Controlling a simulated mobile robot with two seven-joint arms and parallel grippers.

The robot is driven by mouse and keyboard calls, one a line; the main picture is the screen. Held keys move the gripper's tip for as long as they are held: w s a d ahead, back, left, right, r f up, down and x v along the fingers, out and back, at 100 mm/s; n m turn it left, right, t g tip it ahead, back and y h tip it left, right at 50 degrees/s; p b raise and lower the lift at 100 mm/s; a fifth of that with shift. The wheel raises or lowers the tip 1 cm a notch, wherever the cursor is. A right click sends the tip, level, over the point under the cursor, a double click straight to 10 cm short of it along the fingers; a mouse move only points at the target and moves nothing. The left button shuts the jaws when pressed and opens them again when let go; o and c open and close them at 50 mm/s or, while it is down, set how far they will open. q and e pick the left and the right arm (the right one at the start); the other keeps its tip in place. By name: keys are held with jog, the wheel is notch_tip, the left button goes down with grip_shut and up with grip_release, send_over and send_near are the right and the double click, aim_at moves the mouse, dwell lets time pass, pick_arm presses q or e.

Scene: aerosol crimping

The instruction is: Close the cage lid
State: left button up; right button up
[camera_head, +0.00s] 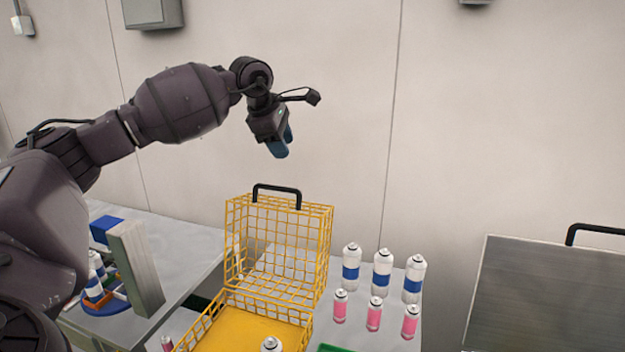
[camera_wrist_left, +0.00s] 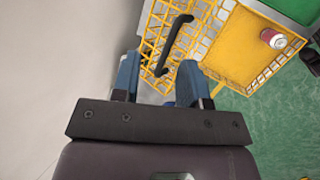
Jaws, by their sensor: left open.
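A yellow wire cage (camera_head: 245,322) stands at the lower middle of the head view, with its wire lid (camera_head: 280,245) swung up and standing open at the back. A black handle (camera_head: 277,189) sits on the lid's top edge. My left gripper (camera_head: 281,147) is above the lid, apart from it, pointing down, with blue fingers. In the left wrist view the fingers (camera_wrist_left: 160,82) are spread with nothing between them, and the black handle (camera_wrist_left: 176,45) lies beyond their tips. A can (camera_wrist_left: 272,38) is in the cage. My right gripper is not in view.
Several white-and-blue cans (camera_head: 382,273) and pink cans (camera_head: 373,314) stand on the table right of the cage. A grey panel with a black handle (camera_head: 545,297) is at the far right. A carousel with cans (camera_head: 97,288) is on the left table. The wall is behind.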

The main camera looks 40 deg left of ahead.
aim_at(277, 187)
pick_arm(q)
jog(key=shift+m+g+y, duration=0.8)
jog(key=shift+g, duration=0.1)
jog(key=a+f, duration=0.1)
jog(key=f, duration=0.2)
jog(key=a+f+p, duration=0.1)
jog(key=f, duration=0.3)
jog(key=w+a+f+p, duration=0.1)
jog(key=f, duration=0.3)
jog(key=shift+a, duration=0.1)
grip_shut()
